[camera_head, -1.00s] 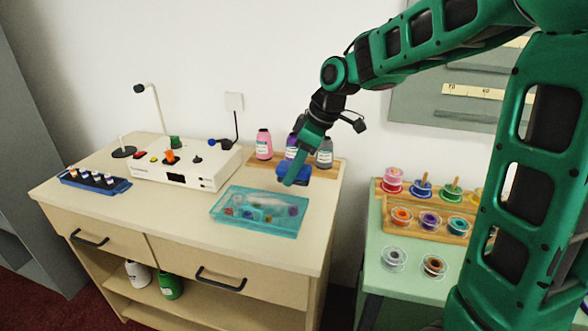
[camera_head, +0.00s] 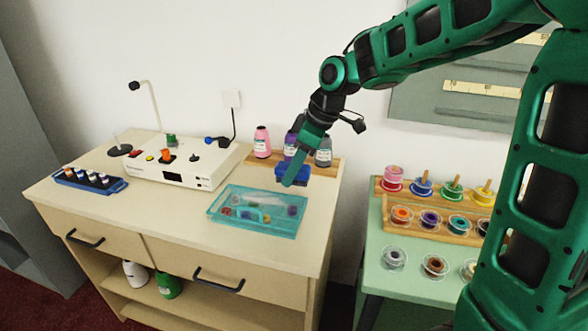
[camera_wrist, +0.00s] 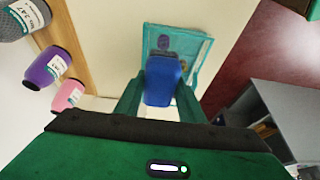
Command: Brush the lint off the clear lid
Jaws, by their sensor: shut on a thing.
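A shallow teal box with a clear lid (camera_head: 222,222) lies on the counter, with small coloured items showing through it. It also shows ahead of the fingers in the wrist view (camera_wrist: 203,47). My gripper (camera_head: 290,180) is shut on a blue block-shaped brush (camera_head: 281,173), held above the counter near the box's back right corner. In the wrist view the brush (camera_wrist: 161,82) sits between both fingers and covers part of the box. The brush's underside is hidden. I cannot make out any lint clearly on the lid.
A pink bottle (camera_head: 262,142), a purple bottle (camera_head: 290,146) and a grey bottle (camera_head: 323,152) stand on a wooden strip behind my gripper. A white control box (camera_head: 180,168) stands to the left. A green side table (camera_head: 405,287) with spools is at right.

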